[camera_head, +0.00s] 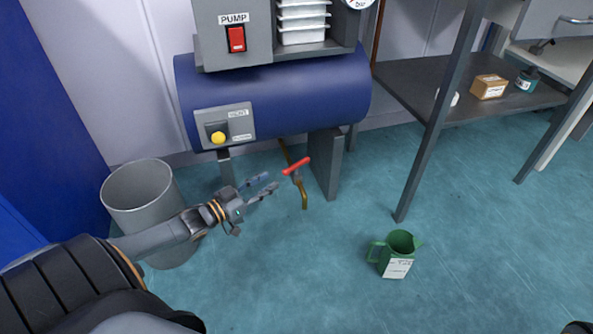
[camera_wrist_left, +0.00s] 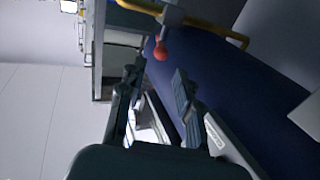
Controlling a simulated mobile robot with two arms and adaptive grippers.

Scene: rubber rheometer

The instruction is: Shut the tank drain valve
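The drain valve has a red lever (camera_head: 296,166) on a brass pipe (camera_head: 304,195) below the blue tank (camera_head: 290,98). In the head view the lever slants, its right end higher. My left gripper (camera_head: 272,185) is open and empty, just left of the lever and apart from it. In the left wrist view the red lever (camera_wrist_left: 161,50) shows nearly end-on, beyond the gap between the open fingertips (camera_wrist_left: 159,70). The yellow brass pipe (camera_wrist_left: 232,36) shows behind it. My right gripper is not in view.
The tank's leg (camera_head: 327,165) is just right of the valve. A green jug (camera_head: 397,255) stands on the floor at front right. A shelf table (camera_head: 425,80) is at right. The floor between is clear.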

